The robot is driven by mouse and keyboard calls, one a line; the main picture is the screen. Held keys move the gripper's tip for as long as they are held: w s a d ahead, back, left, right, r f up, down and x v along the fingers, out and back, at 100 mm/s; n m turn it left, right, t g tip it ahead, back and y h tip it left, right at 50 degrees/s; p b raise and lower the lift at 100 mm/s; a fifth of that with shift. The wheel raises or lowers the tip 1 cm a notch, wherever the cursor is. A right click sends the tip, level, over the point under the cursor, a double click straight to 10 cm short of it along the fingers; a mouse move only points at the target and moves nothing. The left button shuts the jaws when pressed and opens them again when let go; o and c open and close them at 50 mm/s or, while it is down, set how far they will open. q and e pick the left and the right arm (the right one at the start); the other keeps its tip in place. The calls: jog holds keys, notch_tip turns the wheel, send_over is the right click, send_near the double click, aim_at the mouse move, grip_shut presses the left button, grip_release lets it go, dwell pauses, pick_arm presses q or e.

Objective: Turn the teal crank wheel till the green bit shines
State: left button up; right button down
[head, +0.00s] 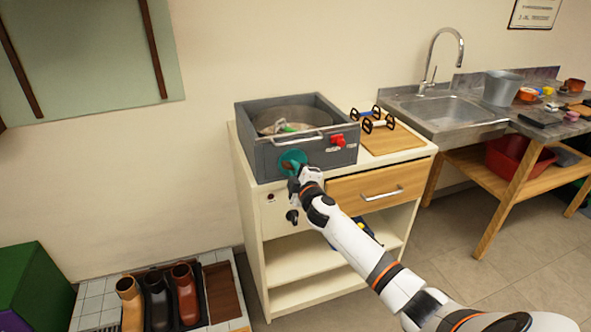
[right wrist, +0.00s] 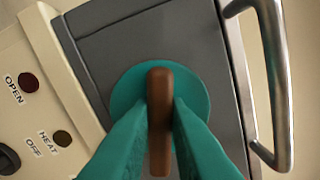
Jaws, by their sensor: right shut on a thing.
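The teal crank wheel (head: 292,158) is on the front face of a grey box (head: 262,160) that stands on a cream cabinet. In the right wrist view the wheel is a teal disc (right wrist: 198,84) with a brown bar (right wrist: 159,85) across it. My right gripper (head: 297,172) is at the wheel, and in the right wrist view its teal fingers (right wrist: 158,125) are shut on the brown bar from both sides. A small green piece (head: 287,129) shows inside the box by a round pan; I cannot tell whether it is lit. My left gripper is out of view.
A red knob (head: 338,140) and a metal handle (right wrist: 268,85) are on the box. The cabinet panel has dark OPEN (right wrist: 28,83) and HEAT (right wrist: 62,138) lamps. A wooden board (head: 392,140) lies right of the box; a sink (head: 445,110) is farther right.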

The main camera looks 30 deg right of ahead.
jog(key=shift+f+n, duration=0.2)
jog(key=shift+n, duration=1.75)
jog(key=shift+f+n, duration=0.15)
jog(key=shift+n, duration=1.8)
jog(key=c, duration=1.4)
grip_release()
jog(key=v, duration=1.2)
